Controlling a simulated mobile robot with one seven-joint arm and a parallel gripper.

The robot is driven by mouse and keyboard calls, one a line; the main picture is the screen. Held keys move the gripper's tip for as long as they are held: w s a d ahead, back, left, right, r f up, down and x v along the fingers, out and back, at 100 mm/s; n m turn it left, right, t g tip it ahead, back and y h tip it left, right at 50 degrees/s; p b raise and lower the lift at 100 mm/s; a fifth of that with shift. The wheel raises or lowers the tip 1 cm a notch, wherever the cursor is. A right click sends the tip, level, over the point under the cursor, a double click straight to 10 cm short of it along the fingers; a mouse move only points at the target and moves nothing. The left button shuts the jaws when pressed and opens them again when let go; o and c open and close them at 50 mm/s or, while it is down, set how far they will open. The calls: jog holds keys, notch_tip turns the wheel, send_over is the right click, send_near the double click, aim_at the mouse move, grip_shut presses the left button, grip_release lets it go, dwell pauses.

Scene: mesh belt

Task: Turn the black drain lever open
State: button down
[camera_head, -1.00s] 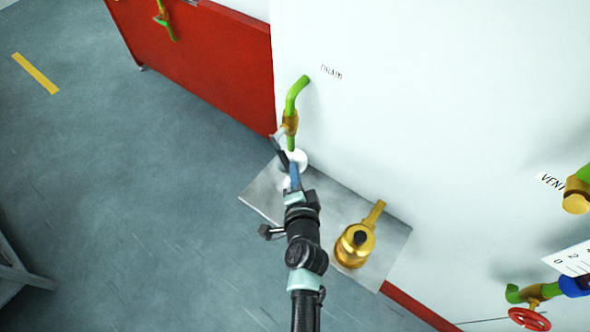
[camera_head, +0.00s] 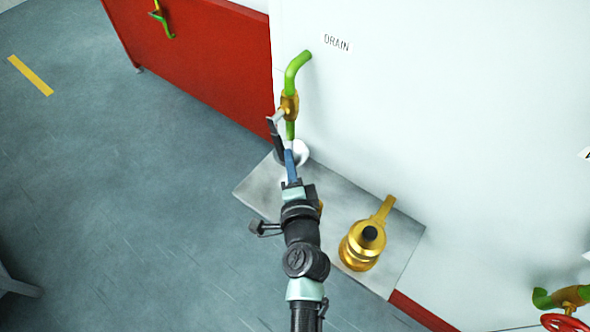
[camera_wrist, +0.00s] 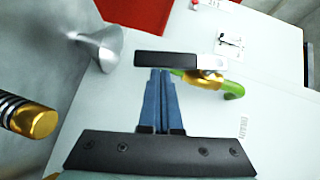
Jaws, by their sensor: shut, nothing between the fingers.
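The black drain lever (camera_head: 277,140) hangs roughly downward at the left of the brass drain valve (camera_head: 289,105), on a green pipe below the DRAIN label. In the wrist view the lever (camera_wrist: 165,61) lies as a black bar across the fingertips, with the brass valve (camera_wrist: 207,79) just right of them. My gripper (camera_head: 291,152) has its blue fingers shut together and empty. Its tips are close beside the lever, on its right in the head view. I cannot tell whether they touch it. The fingertips (camera_wrist: 161,72) partly pass out of sight at the lever in the wrist view.
A metal plate (camera_head: 258,190) carries a brass fitting (camera_head: 362,245) at the right. The white wall (camera_head: 420,110) is close on the right. Open floor (camera_head: 120,200) is at the left.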

jog(key=b, duration=0.2)
jog(key=a+f+m+t+b, duration=0.1)
jog(key=b, duration=0.2)
jog(key=shift+w+f+y+b, duration=0.1)
jog(key=shift+w+y+b, duration=0.2)
jog(key=shift+w, duration=0.05)
